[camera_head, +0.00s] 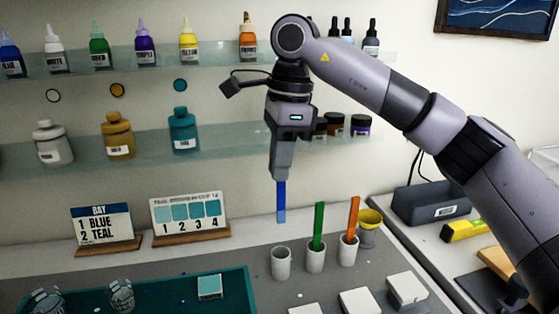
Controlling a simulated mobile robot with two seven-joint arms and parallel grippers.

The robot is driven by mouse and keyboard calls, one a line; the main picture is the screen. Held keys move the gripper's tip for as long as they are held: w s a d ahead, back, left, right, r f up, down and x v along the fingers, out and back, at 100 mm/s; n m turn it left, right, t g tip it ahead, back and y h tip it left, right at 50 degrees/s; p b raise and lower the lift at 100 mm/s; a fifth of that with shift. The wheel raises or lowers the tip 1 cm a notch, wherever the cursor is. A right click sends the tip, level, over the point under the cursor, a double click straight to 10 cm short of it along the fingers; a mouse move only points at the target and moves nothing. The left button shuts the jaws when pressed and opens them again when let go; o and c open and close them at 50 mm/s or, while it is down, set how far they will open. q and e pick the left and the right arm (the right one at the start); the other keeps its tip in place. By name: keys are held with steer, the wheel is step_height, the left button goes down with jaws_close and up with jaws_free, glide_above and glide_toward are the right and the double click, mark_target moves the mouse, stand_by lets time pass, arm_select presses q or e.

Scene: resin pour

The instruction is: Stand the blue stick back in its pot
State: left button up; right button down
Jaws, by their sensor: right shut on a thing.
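My right gripper (281,178) is shut on the blue stick (281,202) and points straight down. The stick hangs upright below the jaws, its upper part hidden in them. Its lower end is in the air, above and in line with a white pot (281,264) in the picture. That pot shows no stick in it. To its right, one white pot (315,259) holds a green stick (318,226) and another (347,253) holds an orange stick (353,219). My left gripper is not in view.
White blocks (406,289) lie in front. A teal tray (240,293) with clear cups (121,296) is at the lower left. Two cards (101,224) stand at the back, below glass shelves (100,153) of bottles.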

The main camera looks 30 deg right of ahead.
steer(key=b, duration=0.5)
glide_above(279, 223)
steer(key=shift+w+d+f, duration=0.1)
steer(key=shift+d+f, duration=0.05)
steer(key=shift+f, duration=2.95)
steer(key=shift+f+b, duration=0.7)
steer(key=shift+f, duration=0.25)
steer(key=shift+f+b, duration=0.85)
steer(key=shift+f, duration=0.6)
steer(key=c, duration=1.1)
jaws_free()
steer(key=r, duration=0.4)
steer(key=r+p, duration=0.1)
steer(key=r, duration=0.2)
steer(key=shift+d, duration=0.4)
